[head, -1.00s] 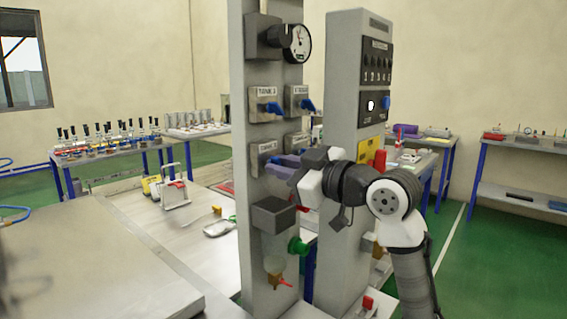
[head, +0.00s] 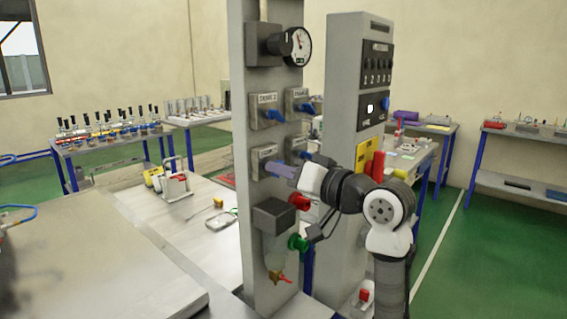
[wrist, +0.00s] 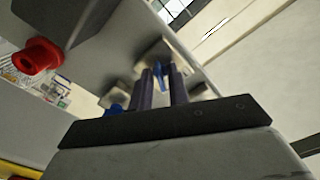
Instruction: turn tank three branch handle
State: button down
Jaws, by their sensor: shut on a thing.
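The grey panel post (head: 262,225) carries several labelled valve blocks with blue handles. My gripper (head: 276,169) reaches in from the right at the lower left block (head: 262,155), whose label is too small to read surely; I take it as tank three. In the wrist view, a blue handle (wrist: 160,72) shows between the two dark fingers of my gripper (wrist: 161,82), which are shut on it. Its exact angle is mostly hidden by the fingers in the head view.
A lower right valve (head: 298,146) sits close beside my gripper. A red knob (head: 299,201), a dark box (head: 273,216) and a green knob (head: 298,242) are below. A control cabinet (head: 345,190) stands right, behind my arm.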

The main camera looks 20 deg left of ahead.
jog(key=shift+r+m+p, duration=0.15)
jog(key=shift+m+p, duration=0.6)
jog(key=shift+m, duration=0.55)
jog(key=c, duration=1.6)
grip_release()
jog(key=shift+d, duration=0.1)
jog(key=b+v, duration=0.4)
jog(key=v, duration=0.9)
jog(key=shift+d, duration=0.35)
jog(key=shift+s, duration=0.1)
